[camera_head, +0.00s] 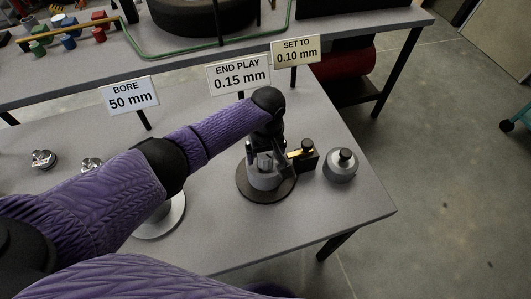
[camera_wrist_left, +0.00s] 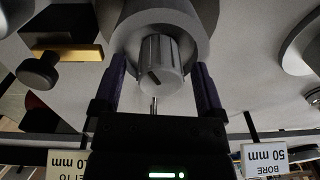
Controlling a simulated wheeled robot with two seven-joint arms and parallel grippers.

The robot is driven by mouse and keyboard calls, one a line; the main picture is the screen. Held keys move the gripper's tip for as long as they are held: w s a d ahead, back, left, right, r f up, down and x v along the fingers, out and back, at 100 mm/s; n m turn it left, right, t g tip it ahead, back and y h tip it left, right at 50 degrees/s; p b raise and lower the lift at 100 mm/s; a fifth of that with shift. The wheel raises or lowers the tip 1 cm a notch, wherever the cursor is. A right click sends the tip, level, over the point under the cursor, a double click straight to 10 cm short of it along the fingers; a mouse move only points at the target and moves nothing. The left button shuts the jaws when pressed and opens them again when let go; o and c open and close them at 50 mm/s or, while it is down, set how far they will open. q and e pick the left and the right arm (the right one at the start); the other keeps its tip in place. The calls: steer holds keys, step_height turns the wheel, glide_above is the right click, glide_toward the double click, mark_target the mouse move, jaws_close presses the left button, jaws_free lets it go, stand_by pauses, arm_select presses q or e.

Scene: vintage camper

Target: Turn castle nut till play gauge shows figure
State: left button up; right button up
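The castle nut (camera_wrist_left: 160,62) is a grey fluted cap with a dark mark on its face, on a round grey hub (camera_wrist_left: 190,22). In the head view the hub (camera_head: 263,178) stands on a dark round base (camera_head: 262,193). My left gripper (camera_wrist_left: 160,84) is open, its fingers on either side of the nut with gaps showing; it also shows in the head view (camera_head: 267,153), partly hiding the nut. A sign reads "END PLAY 0.15 mm" (camera_head: 238,75); another reads "SET TO 0.10 mm" (camera_head: 295,52). My right gripper is not in view.
A black block with a brass strip (camera_head: 302,155) and a round grey part (camera_head: 341,164) stand right of the hub. A "BORE 50 mm" sign (camera_head: 130,96) and a grey disc (camera_head: 163,220) are to the left. The right table corner is clear.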

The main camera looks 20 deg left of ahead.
arm_select(q)
jaws_close()
steer(key=m+p, duration=0.2)
steer(key=m, duration=0.1)
steer(key=shift+r, duration=0.15)
steer(key=m+p, duration=0.1)
steer(key=m, duration=0.4)
steer(key=m+p, duration=0.1)
steer(key=m, duration=0.3)
steer(key=shift+m+t+p, duration=0.3)
steer(key=shift+m, duration=2.5)
